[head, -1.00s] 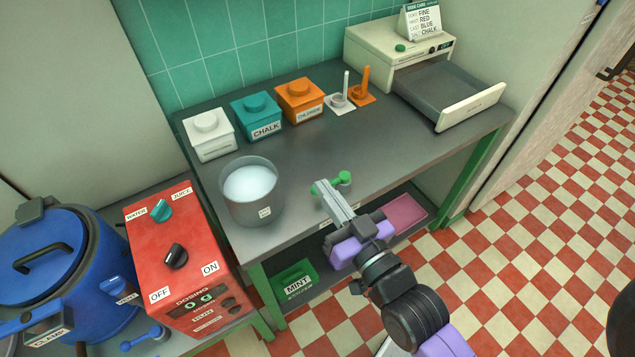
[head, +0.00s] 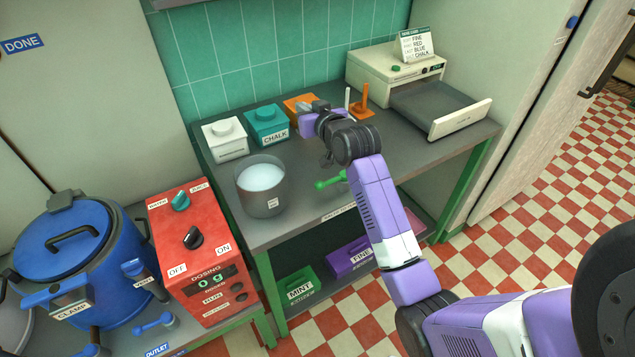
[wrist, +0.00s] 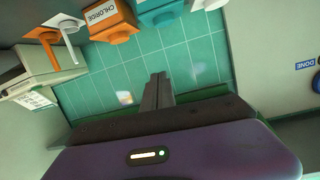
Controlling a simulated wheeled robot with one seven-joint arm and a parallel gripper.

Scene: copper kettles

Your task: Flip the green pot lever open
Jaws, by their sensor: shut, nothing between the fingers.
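The green lever (head: 331,181) lies near the front edge of the grey bench, to the right of the steel pot (head: 262,204) of whitish liquid. Its round knob points left; its right end is partly hidden behind my arm. My gripper (head: 308,106) is beyond the lever, raised over the back of the bench near the orange and teal canisters. In the wrist view my gripper (wrist: 158,90) is shut with nothing between the fingers, facing the tiled wall, and the lever is out of sight.
White (head: 225,141), teal (head: 267,128) and orange (head: 297,104) canisters line the back. A beige machine (head: 375,75) with an open drawer (head: 460,118) stands right. A red dosing box (head: 190,240) and blue kettle (head: 75,240) are left. The bench's middle is partly covered by my arm.

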